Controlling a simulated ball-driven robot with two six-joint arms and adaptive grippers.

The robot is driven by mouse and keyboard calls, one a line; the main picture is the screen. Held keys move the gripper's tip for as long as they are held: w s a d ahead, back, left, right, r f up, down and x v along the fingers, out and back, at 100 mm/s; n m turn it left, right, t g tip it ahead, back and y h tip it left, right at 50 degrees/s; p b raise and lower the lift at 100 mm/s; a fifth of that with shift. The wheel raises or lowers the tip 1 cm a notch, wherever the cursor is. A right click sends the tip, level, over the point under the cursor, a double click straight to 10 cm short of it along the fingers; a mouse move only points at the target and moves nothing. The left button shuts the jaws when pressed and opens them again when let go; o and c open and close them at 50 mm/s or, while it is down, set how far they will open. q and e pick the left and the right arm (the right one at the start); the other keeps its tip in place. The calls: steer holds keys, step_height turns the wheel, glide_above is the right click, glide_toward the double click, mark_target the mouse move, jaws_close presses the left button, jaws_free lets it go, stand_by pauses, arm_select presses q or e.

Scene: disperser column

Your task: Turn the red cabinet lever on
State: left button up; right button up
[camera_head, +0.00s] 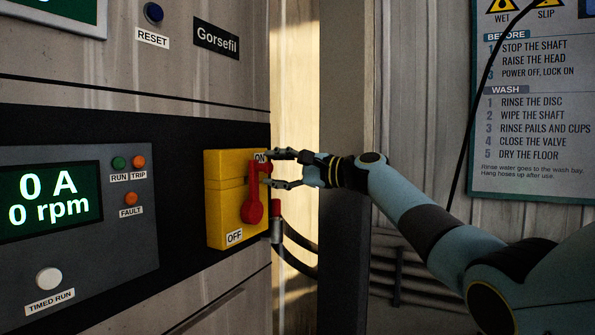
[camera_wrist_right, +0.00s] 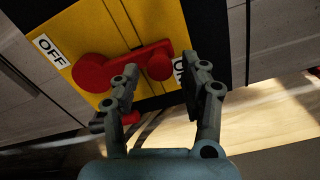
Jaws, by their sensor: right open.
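The red lever (camera_head: 253,205) is mounted on a yellow switch box (camera_head: 222,196) on the cabinet front. Its round hub is low, and its arm points up to the ON label (camera_head: 260,156), away from the OFF label (camera_head: 235,237). My right gripper (camera_head: 274,168) is open at the lever's upper end. In the right wrist view, the lever's knob (camera_wrist_right: 160,67) shows between the spread fingertips (camera_wrist_right: 160,75), with the ON label partly hidden behind one finger. I cannot tell whether either finger touches the lever. My left gripper is not in view.
Left of the box is a grey panel (camera_head: 145,245) with a display reading 0 A, 0 rpm (camera_head: 50,202), small lamps and a TIMED RUN button (camera_head: 49,279). A red-ended fitting (camera_head: 276,222) and dark cables (camera_head: 298,248) are just right of the box. A dark post (camera_head: 345,240) stands behind my right arm.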

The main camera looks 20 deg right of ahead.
steer(key=v, duration=1)
steer(key=shift+d, duration=0.15)
